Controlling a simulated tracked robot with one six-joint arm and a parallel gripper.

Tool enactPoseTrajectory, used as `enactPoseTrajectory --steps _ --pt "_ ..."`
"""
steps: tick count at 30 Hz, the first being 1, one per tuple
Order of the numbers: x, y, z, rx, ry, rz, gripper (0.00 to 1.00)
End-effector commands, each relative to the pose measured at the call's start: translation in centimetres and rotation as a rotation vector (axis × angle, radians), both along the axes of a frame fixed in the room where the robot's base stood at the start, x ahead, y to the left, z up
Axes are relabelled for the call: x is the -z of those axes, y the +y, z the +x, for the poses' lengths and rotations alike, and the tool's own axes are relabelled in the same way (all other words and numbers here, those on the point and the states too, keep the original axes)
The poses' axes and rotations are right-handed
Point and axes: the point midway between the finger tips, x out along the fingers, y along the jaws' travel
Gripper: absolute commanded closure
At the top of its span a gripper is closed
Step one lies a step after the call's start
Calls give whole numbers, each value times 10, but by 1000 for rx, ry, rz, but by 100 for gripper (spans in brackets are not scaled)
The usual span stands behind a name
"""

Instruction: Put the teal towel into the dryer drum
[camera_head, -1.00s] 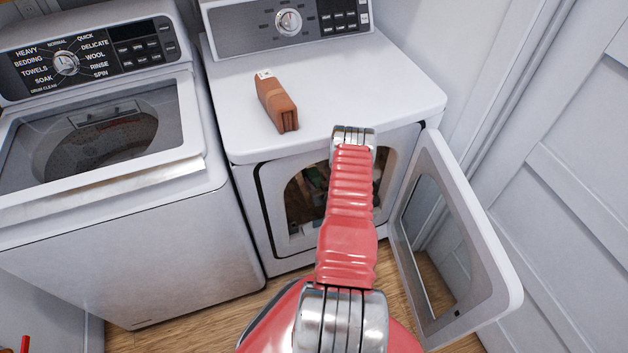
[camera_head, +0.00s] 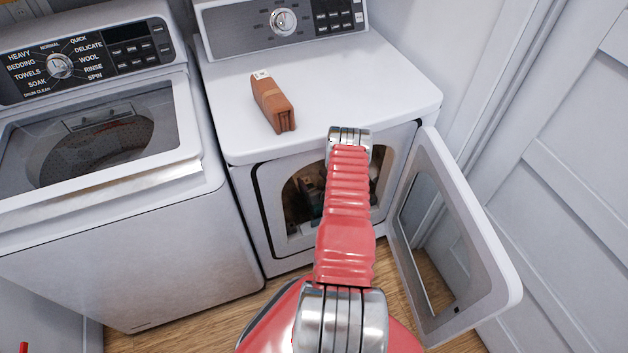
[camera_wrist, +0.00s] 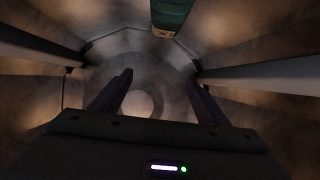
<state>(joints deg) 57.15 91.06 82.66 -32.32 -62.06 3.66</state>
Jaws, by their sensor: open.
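My gripper (camera_wrist: 160,92) is open, its two dark fingers apart with nothing between them, inside the dim dryer drum (camera_wrist: 225,62). A folded teal towel (camera_wrist: 170,14) shows at the top edge of the wrist view, beyond and apart from the fingertips, partly cut off by the frame. I cannot tell what part of the drum it touches. In the head view the dryer (camera_head: 330,85) stands with its front opening uncovered, and my red arm reaches into it. The arm hides my gripper and most of the drum interior there.
The dryer door (camera_head: 455,240) hangs open to the right of my arm, close to a white panelled door (camera_head: 560,150). A folded brown towel (camera_head: 272,102) lies on the dryer top. The washer (camera_head: 120,235) stands to the left. Wooden floor shows below.

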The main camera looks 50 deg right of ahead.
Motion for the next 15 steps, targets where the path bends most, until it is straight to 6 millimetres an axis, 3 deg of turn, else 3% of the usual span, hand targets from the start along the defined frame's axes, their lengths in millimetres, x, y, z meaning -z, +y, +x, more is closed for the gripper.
enactPoseTrajectory --steps 8,15 --pt "-5 4 -12 2 0 0 31" --pt "-17 18 -38 2 0 0 31"
